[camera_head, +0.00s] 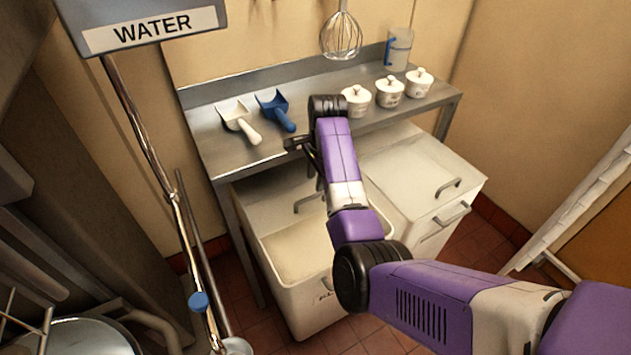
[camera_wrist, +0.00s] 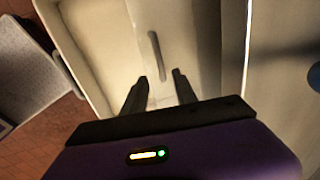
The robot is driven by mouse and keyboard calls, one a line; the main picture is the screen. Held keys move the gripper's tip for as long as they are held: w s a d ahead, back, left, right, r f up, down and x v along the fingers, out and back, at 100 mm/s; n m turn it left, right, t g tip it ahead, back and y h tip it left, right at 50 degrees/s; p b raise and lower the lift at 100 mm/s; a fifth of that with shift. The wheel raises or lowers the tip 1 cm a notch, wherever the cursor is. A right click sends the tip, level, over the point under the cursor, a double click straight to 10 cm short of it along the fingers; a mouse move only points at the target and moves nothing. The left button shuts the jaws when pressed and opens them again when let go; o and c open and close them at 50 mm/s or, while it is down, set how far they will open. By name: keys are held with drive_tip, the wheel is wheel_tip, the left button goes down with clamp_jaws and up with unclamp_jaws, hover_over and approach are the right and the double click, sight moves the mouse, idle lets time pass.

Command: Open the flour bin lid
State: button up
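The flour bin (camera_head: 318,318) is the left cream bin under the bench; its front label is partly hidden by my arm. Its lid (camera_head: 275,203) stands raised at the back, with a bar handle (camera_head: 309,202) on it. A pale floury surface (camera_head: 293,252) shows inside the open front part. My gripper (camera_head: 296,144) is by the bench's front edge, above the bin. In the wrist view, my gripper (camera_wrist: 160,76) has its two fingers apart with nothing between them. The handle (camera_wrist: 154,55) lies just beyond the fingertips, and contact cannot be told.
A second bin (camera_head: 405,170) with a shut lid stands to the right. The steel bench (camera_head: 322,91) above holds a white scoop (camera_head: 239,120), a blue scoop (camera_head: 274,110), several lidded pots (camera_head: 389,91) and a jug (camera_head: 398,48). A pole with a WATER sign (camera_head: 150,27) stands left.

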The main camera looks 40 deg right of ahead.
drive_tip(key=shift+c, duration=0.4)
drive_tip(key=shift+d+f, duration=0.1)
drive_tip(key=shift+f, duration=0.1)
drive_tip(key=c, duration=0.4)
drive_tip(key=f+t, duration=0.1)
drive_tip(key=s+d+f, duration=0.1)
drive_tip(key=f, duration=0.1)
drive_tip(key=f+m+t, duration=0.1)
drive_tip(key=f, duration=0.1)
drive_tip(key=shift+s+d+f+t+b, duration=0.2)
drive_tip(key=shift+s+d+t+b, duration=0.1)
drive_tip(key=shift+s+d+b, duration=0.1)
clamp_jaws()
drive_tip(key=s+a+f+m+t+h+b, duration=0.15)
drive_tip(key=s+a+m+t+h, duration=0.4)
drive_tip(key=s+m+t, duration=0.9)
drive_tip(key=w+d+f+m+g+y+b, duration=0.1)
drive_tip(key=w+g, duration=0.3)
drive_tip(key=w, duration=1.1)
drive_tip(key=shift+d+f+m+y+b, duration=0.35)
drive_tip(key=shift+d+f+m, duration=0.25)
drive_tip(key=shift+d+m, duration=0.15)
